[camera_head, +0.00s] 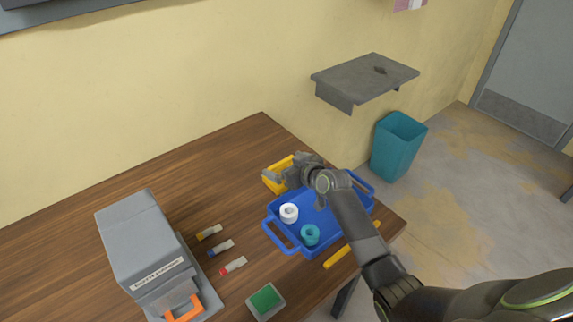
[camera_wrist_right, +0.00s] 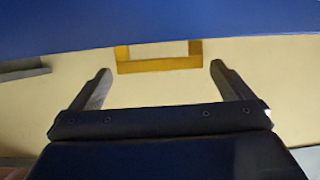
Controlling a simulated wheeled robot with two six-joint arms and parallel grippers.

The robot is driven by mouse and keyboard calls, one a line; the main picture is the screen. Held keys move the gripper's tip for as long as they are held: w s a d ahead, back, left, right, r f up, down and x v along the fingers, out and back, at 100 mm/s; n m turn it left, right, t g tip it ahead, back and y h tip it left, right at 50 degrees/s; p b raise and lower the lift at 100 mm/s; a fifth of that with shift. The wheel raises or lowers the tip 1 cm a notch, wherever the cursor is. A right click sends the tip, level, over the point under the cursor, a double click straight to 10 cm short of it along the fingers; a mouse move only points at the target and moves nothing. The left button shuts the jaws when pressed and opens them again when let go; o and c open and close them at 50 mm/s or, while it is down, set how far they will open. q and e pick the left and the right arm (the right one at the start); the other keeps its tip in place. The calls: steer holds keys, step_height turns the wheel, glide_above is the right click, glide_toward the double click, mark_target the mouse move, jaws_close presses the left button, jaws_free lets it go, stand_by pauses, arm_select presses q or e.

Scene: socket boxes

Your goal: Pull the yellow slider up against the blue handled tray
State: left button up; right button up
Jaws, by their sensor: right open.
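The blue handled tray (camera_head: 273,239) lies on the wooden table, with handles at its left and right ends. A yellow piece (camera_head: 270,183) sits just beyond the tray's back-left side, partly hidden by my right gripper (camera_head: 279,176). In the right wrist view, my right gripper (camera_wrist_right: 160,82) is open, with a yellow frame (camera_wrist_right: 158,64) showing beyond and between its fingers. A blue surface (camera_wrist_right: 160,22) fills the top of that view. A yellow bar (camera_head: 345,256) lies along the tray's front-right side. I cannot tell which yellow piece is the slider. My left gripper is out of view.
A white ring (camera_head: 289,213) and a teal ring (camera_head: 310,235) are in the tray. A grey box (camera_head: 140,240), several small coloured-tipped pieces (camera_head: 221,248) and a green-topped block (camera_head: 265,300) stand to the left. The back-left tabletop is clear.

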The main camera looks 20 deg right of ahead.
steer(key=shift+c, duration=0.3)
steer(key=c, duration=1.2)
steer(key=shift+s+d+p, duration=0.25)
steer(key=shift+s+d, duration=0.1)
steer(key=shift+s, duration=0.6)
steer(key=shift+s+d+p, duration=0.3)
steer(key=shift+s+d, duration=0.05)
steer(key=shift+s, duration=0.55)
steer(key=shift+s+d+p, duration=0.25)
steer(key=shift+s+d, duration=0.1)
steer(key=shift+s, duration=0.6)
steer(key=o, duration=1.3)
steer(key=shift+c, duration=0.2)
steer(key=b+v, duration=0.1)
steer(key=v, duration=1.6)
